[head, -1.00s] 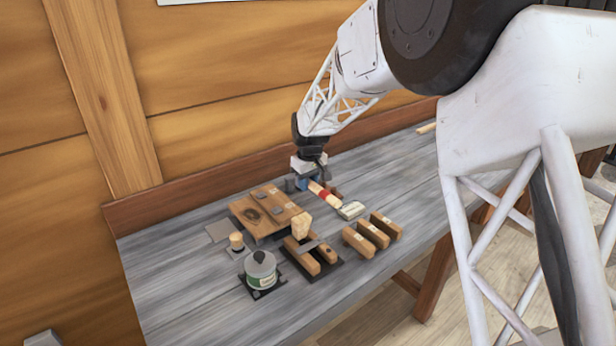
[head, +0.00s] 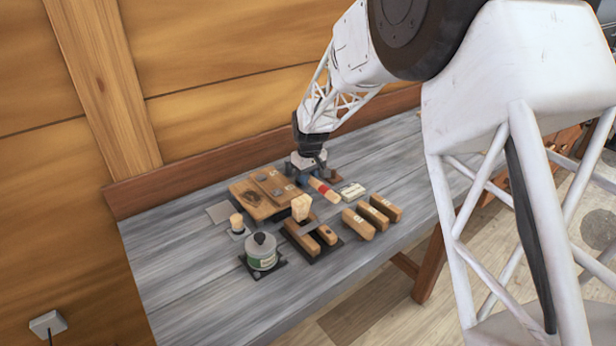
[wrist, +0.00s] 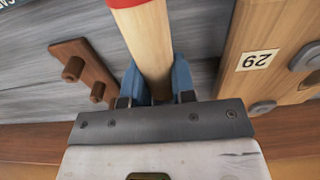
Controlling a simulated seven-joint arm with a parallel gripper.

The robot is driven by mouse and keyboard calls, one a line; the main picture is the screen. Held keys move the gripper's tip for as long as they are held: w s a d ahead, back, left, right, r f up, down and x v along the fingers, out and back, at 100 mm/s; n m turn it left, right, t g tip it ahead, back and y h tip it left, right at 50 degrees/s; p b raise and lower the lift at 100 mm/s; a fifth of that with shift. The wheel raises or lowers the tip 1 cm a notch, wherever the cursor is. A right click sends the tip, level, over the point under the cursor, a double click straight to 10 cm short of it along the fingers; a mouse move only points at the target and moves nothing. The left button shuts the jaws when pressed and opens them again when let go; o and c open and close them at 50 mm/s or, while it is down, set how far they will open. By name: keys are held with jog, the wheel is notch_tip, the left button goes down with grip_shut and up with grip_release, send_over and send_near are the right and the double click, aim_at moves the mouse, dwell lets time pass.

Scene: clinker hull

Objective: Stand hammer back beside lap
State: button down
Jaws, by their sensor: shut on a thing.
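My gripper (head: 304,180) is shut on the hammer's pale wooden handle, with a blue finger on each side of it. The handle (wrist: 150,45) with its red band runs away from the fingers in the wrist view. In the head view the hammer (head: 331,196) slants down to the right from the gripper, close above or on the bench; I cannot tell whether it touches.
A brown pegged block (wrist: 72,65) stands across from the lap. The bench's right side is clear.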

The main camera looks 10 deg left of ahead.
jog(key=shift+f, duration=0.4)
dwell(0.5)
jog(key=c, duration=0.9)
grip_release()
jog(key=shift+o, duration=0.2)
jog(key=shift+f, duration=0.1)
jog(key=shift+r, duration=4.05)
